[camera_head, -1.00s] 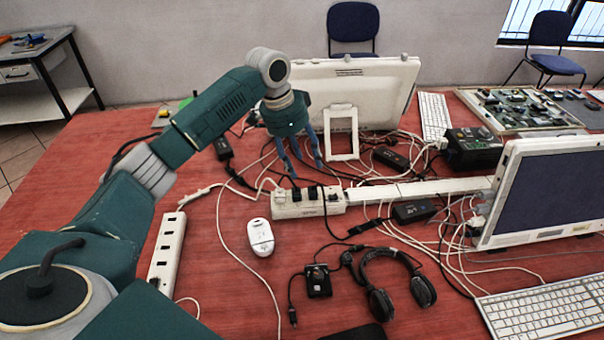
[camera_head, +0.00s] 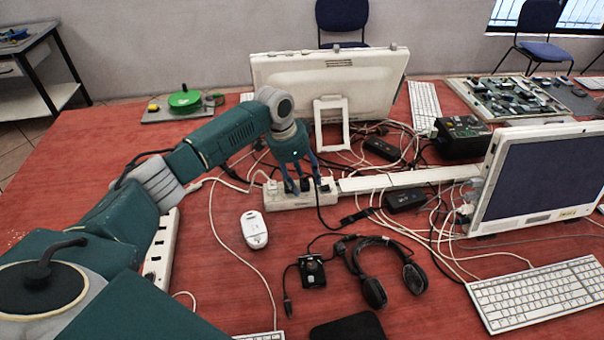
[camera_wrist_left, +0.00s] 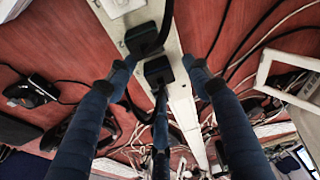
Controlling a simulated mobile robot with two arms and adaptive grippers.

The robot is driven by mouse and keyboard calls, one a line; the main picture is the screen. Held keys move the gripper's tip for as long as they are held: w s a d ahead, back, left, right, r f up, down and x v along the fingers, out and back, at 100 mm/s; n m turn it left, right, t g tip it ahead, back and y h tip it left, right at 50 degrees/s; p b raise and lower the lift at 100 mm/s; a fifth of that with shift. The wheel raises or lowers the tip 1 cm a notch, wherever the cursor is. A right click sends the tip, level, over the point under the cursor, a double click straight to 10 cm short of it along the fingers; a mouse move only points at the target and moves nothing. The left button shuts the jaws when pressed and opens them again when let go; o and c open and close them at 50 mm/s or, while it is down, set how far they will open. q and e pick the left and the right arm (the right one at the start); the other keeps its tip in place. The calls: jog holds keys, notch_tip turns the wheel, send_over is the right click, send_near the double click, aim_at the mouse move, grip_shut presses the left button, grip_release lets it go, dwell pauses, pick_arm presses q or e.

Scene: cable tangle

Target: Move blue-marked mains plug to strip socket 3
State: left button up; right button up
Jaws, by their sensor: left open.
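A white power strip (camera_head: 280,204) lies across the middle of the table with black plugs in it. In the left wrist view, one black plug (camera_wrist_left: 158,70) sits between my left fingers and a second black plug (camera_wrist_left: 142,38) sits just above it in the picture. No blue mark can be made out on either plug. My left gripper (camera_head: 304,190) is down at the strip in the head view. Its fingers (camera_wrist_left: 156,75) are open around the nearer plug, and contact cannot be told. A second white strip (camera_head: 160,255) lies at the left, partly behind my arm. My right gripper is not in view.
A white mouse (camera_head: 254,229), a headset (camera_head: 372,292) and a small black device (camera_head: 312,271) lie in front of the strip. Loose cables tangle to the right. A monitor (camera_head: 360,75) stands behind, and another screen (camera_head: 535,180) stands at the right.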

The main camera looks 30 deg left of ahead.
aim_at(308, 180)
pick_arm(q)
jog(key=shift+c, duration=0.5)
jog(key=shift+r, duration=0.15)
grip_shut()
jog(key=shift+w, duration=0.1)
jog(key=shift+r, duration=0.2)
jog(key=shift+r+p, duration=1.2)
jog(key=shift+p, duration=0.85)
